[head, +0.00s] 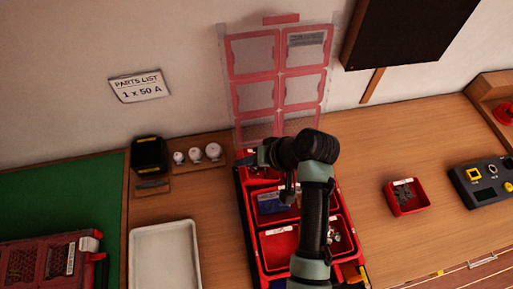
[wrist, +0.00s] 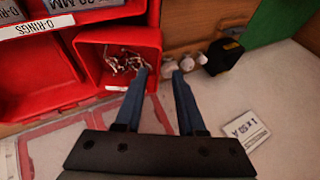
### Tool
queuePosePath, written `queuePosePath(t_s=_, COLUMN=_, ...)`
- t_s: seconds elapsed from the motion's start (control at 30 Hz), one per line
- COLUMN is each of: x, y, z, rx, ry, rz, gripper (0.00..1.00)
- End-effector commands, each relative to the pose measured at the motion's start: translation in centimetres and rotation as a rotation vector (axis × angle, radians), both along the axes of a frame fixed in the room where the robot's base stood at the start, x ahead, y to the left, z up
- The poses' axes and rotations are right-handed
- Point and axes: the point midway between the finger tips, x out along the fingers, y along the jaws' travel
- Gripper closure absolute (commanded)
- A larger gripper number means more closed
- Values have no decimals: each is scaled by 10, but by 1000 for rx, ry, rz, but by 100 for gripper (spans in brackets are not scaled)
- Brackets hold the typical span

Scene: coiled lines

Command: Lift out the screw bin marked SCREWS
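My gripper (wrist: 158,68) is open, with a gap between its two fingertips. In the wrist view it is at a small red bin (wrist: 88,52) holding small metal pieces. The left finger overlaps the bin's right side and the right finger is outside it. I cannot tell whether they touch the wall. The small bin's front label is too faint to read, so I cannot confirm SCREWS. In the head view my arm hides part of the red case (head: 247,215) with the bins.
The case's clear lid (head: 280,85) stands open against the wall. A separate red bin (head: 406,198) and a dark device (head: 482,183) are on the right. A white tray (head: 165,255), white knobs (head: 196,155) and a black box (head: 149,154) are on the left.

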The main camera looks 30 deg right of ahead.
Motion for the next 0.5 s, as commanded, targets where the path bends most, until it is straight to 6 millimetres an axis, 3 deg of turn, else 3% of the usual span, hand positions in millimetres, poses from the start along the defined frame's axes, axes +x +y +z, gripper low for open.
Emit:
queuePosePath(t_s=0.23, x=15, y=7, z=-23, rx=0, ry=1, rz=0, gripper=61)
queuePosePath(t_s=0.5, x=18, y=8, z=-28, rx=0, ry=-2, rz=-1, gripper=61)
